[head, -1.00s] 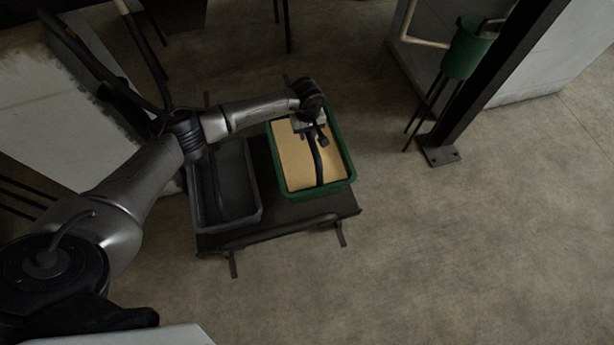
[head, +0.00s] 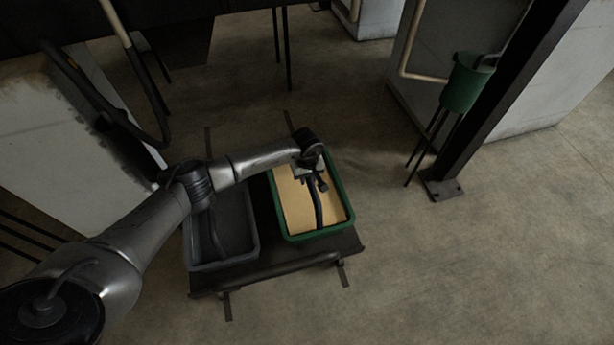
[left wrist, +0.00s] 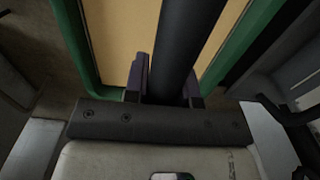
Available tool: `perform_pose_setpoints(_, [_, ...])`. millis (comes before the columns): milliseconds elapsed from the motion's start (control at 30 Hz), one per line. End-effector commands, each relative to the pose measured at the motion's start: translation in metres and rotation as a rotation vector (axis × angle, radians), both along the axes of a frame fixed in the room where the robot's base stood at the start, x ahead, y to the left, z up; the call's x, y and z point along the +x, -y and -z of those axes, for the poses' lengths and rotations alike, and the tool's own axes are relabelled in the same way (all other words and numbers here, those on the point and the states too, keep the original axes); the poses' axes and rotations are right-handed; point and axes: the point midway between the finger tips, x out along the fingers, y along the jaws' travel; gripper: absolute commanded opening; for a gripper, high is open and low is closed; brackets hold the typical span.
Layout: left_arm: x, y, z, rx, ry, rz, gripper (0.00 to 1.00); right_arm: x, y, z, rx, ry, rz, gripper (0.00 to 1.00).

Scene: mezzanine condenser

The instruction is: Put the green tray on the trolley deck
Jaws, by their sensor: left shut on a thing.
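The green tray (head: 347,208) has a tan inside and a dark bar running lengthwise over it. In the head view it is over the right half of the dark trolley deck (head: 282,268); I cannot tell whether it touches the deck. My left gripper (head: 311,178) is over the tray, shut on its dark bar. In the left wrist view the bar (left wrist: 185,45) runs up from between the fingers (left wrist: 165,90), with the green rim (left wrist: 72,35) on both sides. My right gripper is not in view.
A grey tray (head: 222,265) stands on the left half of the trolley, beside the green one. A dark post (head: 470,130) and a green bucket-like vessel (head: 465,85) stand at the right. The floor (head: 450,270) right of the trolley is clear.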

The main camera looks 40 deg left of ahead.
Motion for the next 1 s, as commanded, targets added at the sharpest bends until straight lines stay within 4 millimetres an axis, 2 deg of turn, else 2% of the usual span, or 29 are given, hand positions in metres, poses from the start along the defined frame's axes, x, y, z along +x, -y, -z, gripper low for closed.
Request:
perform_pose_setpoints(300, [0.002,0.001,0.033,-0.002,0.006,-0.001,0.0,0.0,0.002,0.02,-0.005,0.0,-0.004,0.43])
perform_pose_setpoints(767, [0.003,0.0,0.036,-0.002,0.007,0.0,0.0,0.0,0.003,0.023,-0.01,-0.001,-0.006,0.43])
perform_pose_setpoints(800, [-0.001,0.0,0.04,0.0,-0.001,0.0,0.28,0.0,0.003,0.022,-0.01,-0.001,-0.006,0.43])
perform_pose_setpoints(1000, [-0.001,0.0,0.04,0.0,-0.001,0.0,0.47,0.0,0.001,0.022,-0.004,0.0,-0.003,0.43])
